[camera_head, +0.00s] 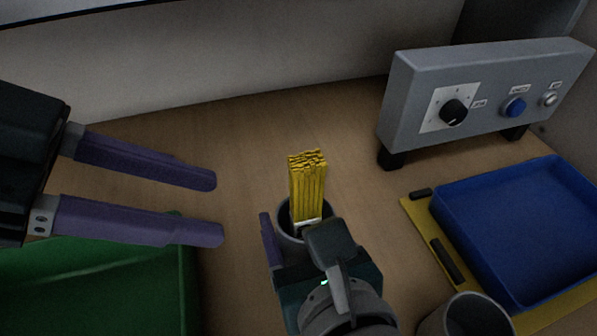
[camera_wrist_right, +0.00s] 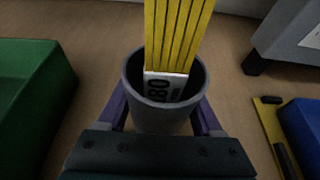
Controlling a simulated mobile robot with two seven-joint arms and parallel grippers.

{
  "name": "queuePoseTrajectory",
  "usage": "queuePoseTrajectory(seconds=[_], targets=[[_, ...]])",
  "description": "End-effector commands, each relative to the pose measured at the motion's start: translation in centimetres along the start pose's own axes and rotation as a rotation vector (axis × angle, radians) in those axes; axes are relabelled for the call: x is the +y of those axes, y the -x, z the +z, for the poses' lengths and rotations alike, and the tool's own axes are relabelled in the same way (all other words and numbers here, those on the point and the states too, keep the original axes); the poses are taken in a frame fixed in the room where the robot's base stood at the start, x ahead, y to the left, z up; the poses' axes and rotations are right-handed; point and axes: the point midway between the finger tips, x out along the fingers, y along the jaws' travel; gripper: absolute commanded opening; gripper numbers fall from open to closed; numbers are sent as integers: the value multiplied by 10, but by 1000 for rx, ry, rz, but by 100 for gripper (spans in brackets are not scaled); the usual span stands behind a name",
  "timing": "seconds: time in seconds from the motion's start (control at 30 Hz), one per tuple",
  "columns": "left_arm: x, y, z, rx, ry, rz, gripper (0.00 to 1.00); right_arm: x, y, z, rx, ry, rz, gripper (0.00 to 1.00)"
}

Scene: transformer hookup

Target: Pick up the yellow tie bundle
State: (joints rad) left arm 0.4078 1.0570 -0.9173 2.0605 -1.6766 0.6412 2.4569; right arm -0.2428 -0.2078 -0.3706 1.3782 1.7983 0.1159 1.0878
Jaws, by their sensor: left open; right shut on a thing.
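The yellow tie bundle (camera_head: 308,180) stands upright in a grey cup (camera_head: 289,233), its top well above the rim. In the right wrist view the bundle (camera_wrist_right: 178,38) shows a white label with dark print, and its lower end is hidden inside the cup (camera_wrist_right: 150,116). My right gripper (camera_wrist_right: 162,112) is shut on the cup, with one purple finger on each side of its outer wall. The fingers are around the cup, not on the bundle. My left gripper (camera_head: 218,208) is open and empty, to the left of the bundle and apart from it.
A green bin (camera_head: 110,285) lies at the lower left, under my left gripper. A blue tray (camera_head: 520,235) sits on a yellow base at the right. A grey control box (camera_head: 412,100) with a knob stands behind. Another grey cup (camera_head: 470,315) is at the bottom right.

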Motion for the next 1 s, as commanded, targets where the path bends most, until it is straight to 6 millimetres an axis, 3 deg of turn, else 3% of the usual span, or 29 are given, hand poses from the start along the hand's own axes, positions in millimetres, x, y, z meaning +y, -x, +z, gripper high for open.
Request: queuePoseTrajectory(seconds=[0.1,0.2,0.37,0.73,1.0], targets=[[0,0,0,0,-6,1,56,0,0,0,0,0,0,13],[-2,-3,-4,-4,-67,8,56,0,0,0,0,0,0,13],[-10,-16,-24,-27,-388,56,56,0,0,0,0,0,0,13],[-24,-39,-102,-127,-1685,365,56,0,0,0,1,0,0,13],[-3,-31,-128,-89,-2493,922,56,0,0,0,0,0,0,13]])
